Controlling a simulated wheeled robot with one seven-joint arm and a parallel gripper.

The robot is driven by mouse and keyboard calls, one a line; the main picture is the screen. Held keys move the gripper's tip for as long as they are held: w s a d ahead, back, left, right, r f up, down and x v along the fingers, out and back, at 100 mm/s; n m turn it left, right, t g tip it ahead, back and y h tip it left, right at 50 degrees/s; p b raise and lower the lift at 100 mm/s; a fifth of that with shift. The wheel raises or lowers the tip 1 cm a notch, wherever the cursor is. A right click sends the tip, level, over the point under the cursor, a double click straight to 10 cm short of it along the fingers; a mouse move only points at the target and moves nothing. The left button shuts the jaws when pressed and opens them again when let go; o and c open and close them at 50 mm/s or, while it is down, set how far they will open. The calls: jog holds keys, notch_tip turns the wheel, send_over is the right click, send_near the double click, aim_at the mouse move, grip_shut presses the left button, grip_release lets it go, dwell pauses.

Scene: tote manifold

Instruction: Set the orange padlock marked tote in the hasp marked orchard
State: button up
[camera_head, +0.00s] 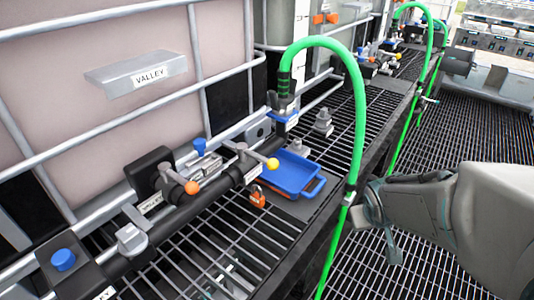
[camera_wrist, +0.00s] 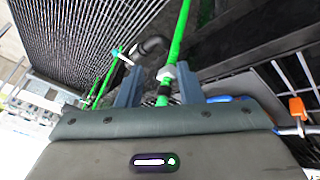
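A small orange padlock (camera_head: 257,197) hangs by the near left corner of the blue tray in the head view; its marking is too small to read. An orange block (camera_wrist: 297,106) at the right edge of the wrist view looks like the same padlock. No label reading orchard is legible, so I cannot tell which fitting is that hasp. My gripper (camera_head: 368,215) is right of the rack, well apart from the padlock. In the wrist view its two fingers (camera_wrist: 160,88) stand apart, with the green hose and its metal fitting showing between or just beyond them.
A green hose (camera_head: 359,110) arches down close beside my gripper. A grey plate reads VALLEY (camera_head: 151,76). The grated floor at right is clear.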

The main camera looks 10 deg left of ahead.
jog(key=w+a+n+t+y+p, duration=0.2)
jog(key=w+a+n, duration=0.1)
jog(key=w, duration=0.2)
jog(key=n+y+p, duration=0.3)
jog(key=n+y, duration=0.3)
jog(key=y, duration=0.6)
send_near(257, 187)
jog(key=shift+g, duration=0.4)
jog(key=x, duration=0.3)
jog(key=b+x, duration=0.1)
jog(key=x, duration=0.3)
jog(key=b+x, duration=0.1)
jog(key=x, duration=0.2)
jog(key=shift+w, duration=0.45)
grip_shut()
